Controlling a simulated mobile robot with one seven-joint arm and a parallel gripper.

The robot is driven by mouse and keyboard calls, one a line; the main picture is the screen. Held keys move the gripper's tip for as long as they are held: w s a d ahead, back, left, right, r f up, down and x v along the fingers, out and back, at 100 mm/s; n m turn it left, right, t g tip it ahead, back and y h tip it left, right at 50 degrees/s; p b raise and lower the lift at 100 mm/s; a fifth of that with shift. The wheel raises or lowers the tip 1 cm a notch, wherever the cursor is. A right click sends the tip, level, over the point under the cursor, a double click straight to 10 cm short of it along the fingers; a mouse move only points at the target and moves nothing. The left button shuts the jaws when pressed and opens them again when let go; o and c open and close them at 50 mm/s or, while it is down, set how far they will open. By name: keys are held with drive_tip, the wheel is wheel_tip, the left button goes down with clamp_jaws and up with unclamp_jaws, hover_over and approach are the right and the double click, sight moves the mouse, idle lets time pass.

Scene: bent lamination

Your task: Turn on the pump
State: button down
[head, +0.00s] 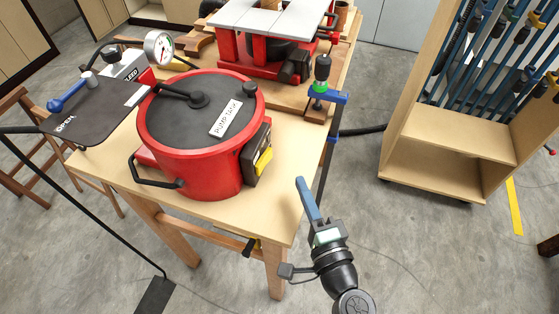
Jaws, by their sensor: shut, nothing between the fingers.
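A red round tank (195,158) with a dark lid stands on the wooden table. A white label (226,118) on its lid begins with "PUMP". A dark box (250,180) with a yellow part (263,161) is on the tank's right side. I cannot tell whether the yellow part is a switch or a cover, or how it is set. My gripper (300,183), with blue fingers, is shut and empty. It is to the right of and below the box in the picture, near the table's right edge and apart from the box.
A dark plate (95,112) marked "OPEN", with a blue lever (70,95), is left of the tank. A pressure gauge (158,46) and a red machine (265,55) stand behind. A blue clamp (328,96) is at the table's right edge. A wooden clamp rack (447,150) stands right, across clear floor.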

sight(264, 162)
drive_tip(key=x, duration=0.4)
drive_tip(key=shift+r+p, duration=0.2)
drive_tip(key=shift+p, duration=0.15)
drive_tip(key=shift+w+a+f+p, duration=0.1)
drive_tip(key=shift+w+a+p, duration=0.3)
drive_tip(key=shift+a, duration=0.5)
drive_tip(key=shift+w+a+f+p, duration=0.15)
drive_tip(key=shift+w+a, duration=0.4)
drive_tip(key=shift+a, duration=0.4)
drive_tip(key=shift+w+a+r+n+g+y+b, duration=0.1)
drive_tip(key=shift+w+a+n+g+y+b, duration=0.15)
drive_tip(key=shift+n+y+b, duration=0.35)
drive_tip(key=shift+d, duration=0.1)
